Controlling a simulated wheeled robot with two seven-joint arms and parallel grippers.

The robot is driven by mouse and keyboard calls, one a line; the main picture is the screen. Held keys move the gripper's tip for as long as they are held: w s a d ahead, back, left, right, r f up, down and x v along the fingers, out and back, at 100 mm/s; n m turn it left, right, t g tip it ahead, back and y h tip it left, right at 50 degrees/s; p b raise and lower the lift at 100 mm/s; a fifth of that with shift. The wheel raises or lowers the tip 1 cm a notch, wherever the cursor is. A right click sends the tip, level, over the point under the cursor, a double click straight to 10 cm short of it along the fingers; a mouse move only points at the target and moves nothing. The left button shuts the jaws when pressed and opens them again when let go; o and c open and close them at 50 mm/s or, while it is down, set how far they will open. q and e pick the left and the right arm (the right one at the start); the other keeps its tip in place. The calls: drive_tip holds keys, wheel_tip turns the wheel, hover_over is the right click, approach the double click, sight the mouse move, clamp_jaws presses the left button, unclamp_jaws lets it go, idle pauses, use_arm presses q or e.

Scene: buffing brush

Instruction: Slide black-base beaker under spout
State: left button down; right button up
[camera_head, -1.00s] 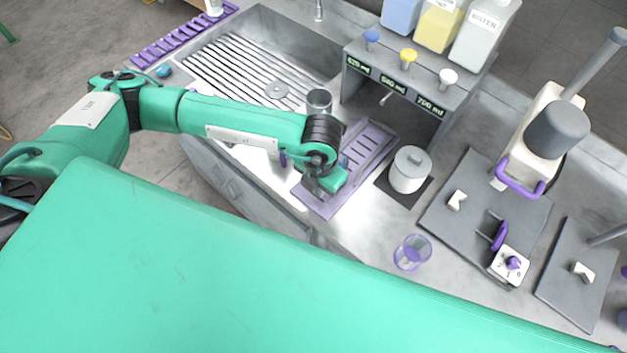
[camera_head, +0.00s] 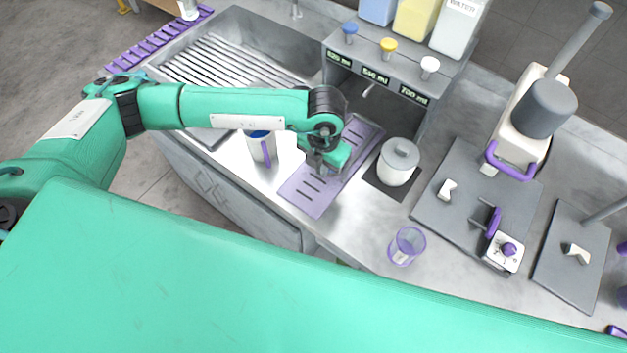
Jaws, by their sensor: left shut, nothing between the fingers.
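My left gripper (camera_head: 324,170) points down over the purple slotted drip tray (camera_head: 312,198), shut, with nothing seen between its fingers. A metal spout (camera_head: 369,89) sticks out under the dispenser (camera_head: 402,72). A white beaker-like vessel with a blue rim and purple handle (camera_head: 262,150) stands left of the gripper, partly behind my forearm. A clear purple beaker (camera_head: 405,248) stands on the counter front at the right. I cannot make out a black base on either. My right gripper is not in view.
A lidded white pot (camera_head: 397,163) on a dark mat stands right of the tray. A grey plate with a purple-handled device (camera_head: 503,250) and a white machine with a grey cylinder (camera_head: 528,120) stand further right. The sink (camera_head: 225,60) is behind my arm.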

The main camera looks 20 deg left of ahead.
use_arm(q)
drive_tip(key=w+b, duration=0.1)
drive_tip(key=w+d+b, duration=0.1)
drive_tip(key=w, duration=0.1)
drive_tip(key=w+b, duration=0.1)
drive_tip(key=w, duration=0.1)
drive_tip(key=shift+d+f+b, duration=0.25)
drive_tip(key=shift+d+b, duration=0.05)
drive_tip(key=shift+d, duration=0.05)
drive_tip(key=shift+w+d+r+b, duration=0.2)
drive_tip(key=shift+w+b, duration=0.1)
drive_tip(key=shift+w, duration=0.15)
